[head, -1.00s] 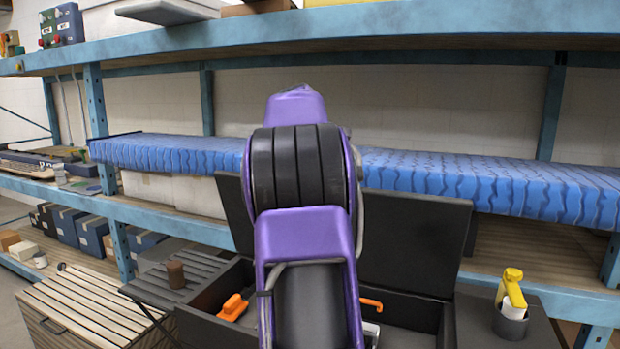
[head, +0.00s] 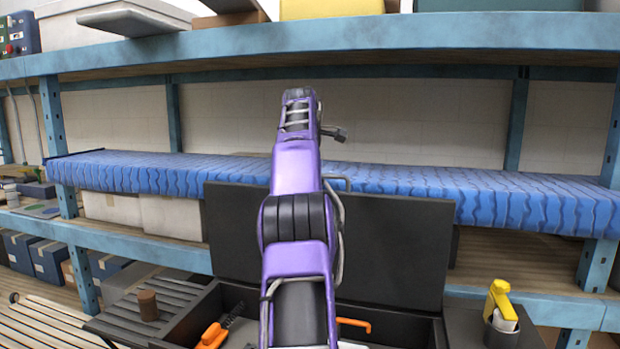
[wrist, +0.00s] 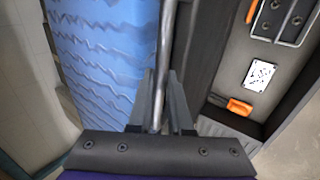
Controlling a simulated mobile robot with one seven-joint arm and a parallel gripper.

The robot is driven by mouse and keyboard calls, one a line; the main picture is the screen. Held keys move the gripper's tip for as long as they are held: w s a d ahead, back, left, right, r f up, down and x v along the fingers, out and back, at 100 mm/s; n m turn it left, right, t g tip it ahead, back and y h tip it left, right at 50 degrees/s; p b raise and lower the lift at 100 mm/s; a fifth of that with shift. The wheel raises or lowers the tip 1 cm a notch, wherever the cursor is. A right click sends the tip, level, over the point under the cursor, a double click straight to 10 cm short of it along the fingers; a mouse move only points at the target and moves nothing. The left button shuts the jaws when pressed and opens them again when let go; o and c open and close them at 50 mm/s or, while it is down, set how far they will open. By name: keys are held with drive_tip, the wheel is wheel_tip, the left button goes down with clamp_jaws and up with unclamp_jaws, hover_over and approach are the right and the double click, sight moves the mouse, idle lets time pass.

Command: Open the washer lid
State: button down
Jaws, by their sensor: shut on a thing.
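A dark lid (head: 395,250) stands raised, roughly upright, at the back of an open dark box; no part is labelled as a washer. My purple arm crosses in front of its middle. In the wrist view my gripper (wrist: 161,108) is shut on a thin grey bar (wrist: 165,55). The bar runs between the dark lid (wrist: 203,45) and a blue ribbed slab (wrist: 105,60). In the head view the fingertips are hidden behind my arm.
The blue slab (head: 400,187) lies on a shelf close behind the lid. A blue shelf beam (head: 400,45) runs above. Orange-handled tools (head: 212,335) lie in the box. A yellow-topped bottle (head: 500,300) stands at the right, a brown cylinder (head: 148,305) at the left.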

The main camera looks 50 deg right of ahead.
drive_tip(key=shift+d, duration=0.15)
drive_tip(key=c, duration=0.8)
unclamp_jaws()
drive_tip(key=shift+c, duration=0.2)
drive_tip(key=v, duration=0.7)
drive_tip(key=shift+r, duration=0.25)
drive_tip(key=shift+s, duration=0.15)
